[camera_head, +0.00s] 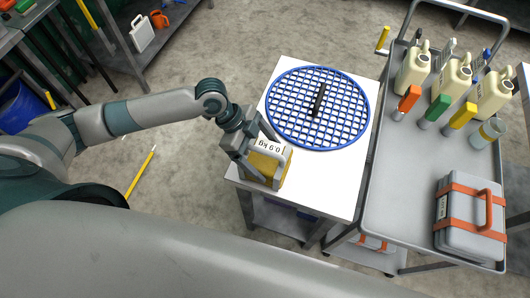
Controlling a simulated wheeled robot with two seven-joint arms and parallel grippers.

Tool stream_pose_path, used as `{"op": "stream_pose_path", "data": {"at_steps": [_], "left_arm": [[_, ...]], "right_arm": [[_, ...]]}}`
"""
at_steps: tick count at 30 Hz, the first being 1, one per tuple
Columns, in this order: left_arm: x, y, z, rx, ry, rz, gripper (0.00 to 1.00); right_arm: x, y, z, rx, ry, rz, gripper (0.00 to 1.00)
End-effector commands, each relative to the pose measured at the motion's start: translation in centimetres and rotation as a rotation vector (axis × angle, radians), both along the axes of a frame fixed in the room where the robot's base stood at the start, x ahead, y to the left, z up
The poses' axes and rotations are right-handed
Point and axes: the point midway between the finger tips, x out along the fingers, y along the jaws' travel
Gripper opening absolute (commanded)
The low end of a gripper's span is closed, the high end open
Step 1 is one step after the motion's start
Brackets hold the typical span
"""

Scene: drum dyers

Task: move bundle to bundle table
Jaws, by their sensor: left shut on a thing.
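A yellow bundle (265,168) with a white label reading something like "0460" is at the near left part of a small white-topped table (325,190). My left gripper (257,155) comes in from the left and is shut on the bundle, its fingers around the upper part. I cannot tell whether the bundle's underside touches the table top. My right gripper is out of view.
A round blue grid (318,108) with a dark bar on it covers the far part of the white table. A grey cart (400,180) at right holds jugs, coloured-handled tools and a grey case with orange straps (470,217). A yellow stick (141,171) lies on the floor. The white table's near right is clear.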

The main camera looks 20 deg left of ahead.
Motion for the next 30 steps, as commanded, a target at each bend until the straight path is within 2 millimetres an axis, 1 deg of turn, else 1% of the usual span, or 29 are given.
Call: {"op": "stream_pose_path", "data": {"at_steps": [12,13,14,15,25,30], "left_arm": [[0.1,-0.1,-0.3,-0.003,-0.003,0.000,0.32],[0.0,0.0,-0.4,0.000,-0.001,0.001,0.91],[0.0,0.0,-0.4,0.000,-0.001,0.001,0.98],[0.0,0.0,-0.4,0.000,-0.001,0.001,1.00],[0.1,0.1,-0.1,0.000,-0.002,0.000,1.00],[0.2,0.8,0.8,0.000,-0.004,0.001,1.00]], "right_arm": [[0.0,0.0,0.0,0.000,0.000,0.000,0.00],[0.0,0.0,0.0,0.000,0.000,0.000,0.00],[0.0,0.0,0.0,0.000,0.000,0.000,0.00],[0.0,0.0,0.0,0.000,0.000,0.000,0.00],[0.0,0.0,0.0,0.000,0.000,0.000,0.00],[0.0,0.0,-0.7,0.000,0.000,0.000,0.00]]}}
